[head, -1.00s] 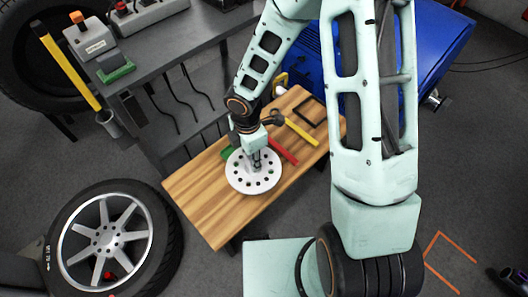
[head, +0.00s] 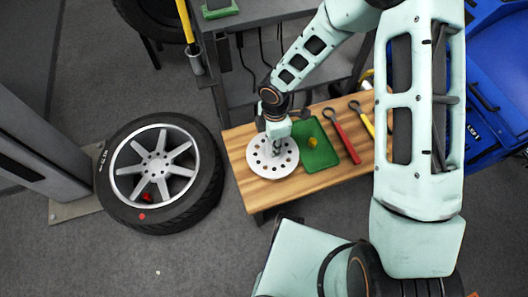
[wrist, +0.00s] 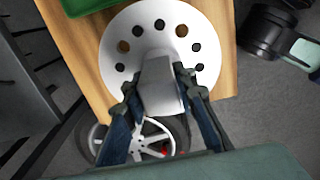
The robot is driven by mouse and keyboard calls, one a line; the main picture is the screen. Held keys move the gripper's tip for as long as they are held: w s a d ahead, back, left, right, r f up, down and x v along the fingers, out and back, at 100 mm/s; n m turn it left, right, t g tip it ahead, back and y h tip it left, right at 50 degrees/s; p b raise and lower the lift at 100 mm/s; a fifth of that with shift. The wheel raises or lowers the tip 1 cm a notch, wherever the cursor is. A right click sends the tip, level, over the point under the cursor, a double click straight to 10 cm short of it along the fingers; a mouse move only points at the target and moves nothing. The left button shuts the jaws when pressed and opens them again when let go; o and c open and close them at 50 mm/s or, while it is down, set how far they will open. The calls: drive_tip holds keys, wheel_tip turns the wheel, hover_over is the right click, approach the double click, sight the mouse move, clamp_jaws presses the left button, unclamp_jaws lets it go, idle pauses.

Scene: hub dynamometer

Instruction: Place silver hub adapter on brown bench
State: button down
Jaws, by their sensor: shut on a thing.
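The silver hub adapter (head: 262,166) is a round, pale disc with a ring of holes and a central boss. My gripper (head: 277,147) is shut on the boss from above, and the fingers hide part of it. In the head view the disc overlaps the left part of the brown bench (head: 265,195); I cannot tell whether it touches the top. In the wrist view the adapter (wrist: 128,30) shows between the fingers of my gripper (wrist: 158,82), with the bench (wrist: 222,70) behind it.
A green tray (head: 326,158) with a small yellow item (head: 313,143) lies just right of the adapter. A red wrench (head: 345,140) and a yellow wrench (head: 364,118) lie farther right. A grey workbench (head: 250,55) is behind.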

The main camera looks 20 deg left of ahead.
sight(264, 149)
drive_tip(key=a+f, duration=0.2)
drive_tip(key=f, duration=0.1)
drive_tip(key=shift+w+a+f+b, duration=0.15)
drive_tip(key=shift+a+b, duration=0.2)
drive_tip(key=f, duration=0.1)
drive_tip(key=f+b, duration=0.1)
drive_tip(key=f, duration=0.1)
drive_tip(key=shift+a+f, duration=0.3)
drive_tip(key=shift+f, duration=0.05)
drive_tip(key=c, duration=1.6)
unclamp_jaws()
drive_tip(key=shift+r, duration=0.15)
wheel_tip(264, 149, up, 12)
drive_tip(key=p, duration=0.3)
